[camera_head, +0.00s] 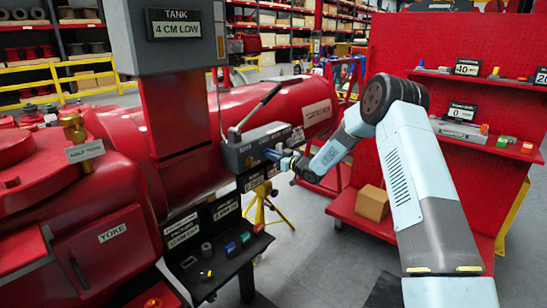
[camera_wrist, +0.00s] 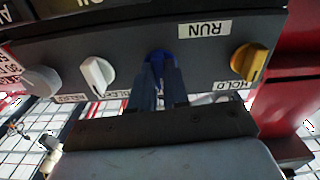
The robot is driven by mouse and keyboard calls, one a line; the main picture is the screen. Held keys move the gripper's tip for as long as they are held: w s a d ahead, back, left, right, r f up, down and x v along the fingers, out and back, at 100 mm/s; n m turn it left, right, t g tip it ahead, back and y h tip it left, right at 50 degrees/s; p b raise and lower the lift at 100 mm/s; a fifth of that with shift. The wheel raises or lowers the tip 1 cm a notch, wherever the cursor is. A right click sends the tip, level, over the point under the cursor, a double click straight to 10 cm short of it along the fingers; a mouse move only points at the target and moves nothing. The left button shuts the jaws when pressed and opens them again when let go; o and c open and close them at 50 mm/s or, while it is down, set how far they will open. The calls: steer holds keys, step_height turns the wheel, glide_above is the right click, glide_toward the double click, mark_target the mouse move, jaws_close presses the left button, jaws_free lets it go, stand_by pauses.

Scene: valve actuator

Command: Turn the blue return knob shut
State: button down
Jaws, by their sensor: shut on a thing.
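The blue return knob (camera_wrist: 160,57) sits on the front of a dark grey control box, between a white knob and a yellow knob in the wrist view. My gripper (camera_wrist: 160,78) is shut on the blue knob, with its two fingers on either side of it. The fingers hide most of the knob, so its turn angle cannot be told. In the head view my gripper (camera_head: 277,156) reaches the front of the grey control box (camera_head: 250,149) from the right. The knob itself is hard to make out there.
A white knob (camera_wrist: 97,74) and a yellow knob (camera_wrist: 247,62) flank the fingers closely. A RUN label (camera_wrist: 204,29) is beside the blue knob. A lever (camera_head: 262,104) rises from the box. A small dark shelf (camera_head: 228,264) with small parts is below.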

steer(key=shift+s+f, duration=0.1)
steer(key=shift+f, duration=0.2)
steer(key=c, duration=1.4)
jaws_free()
steer(key=shift+o, duration=1.4)
steer(key=shift+r, duration=0.2)
steer(key=v, duration=1.3)
steer(key=shift+s+d, duration=0.15)
steer(key=shift+d, duration=0.15)
steer(key=shift+f, duration=0.1)
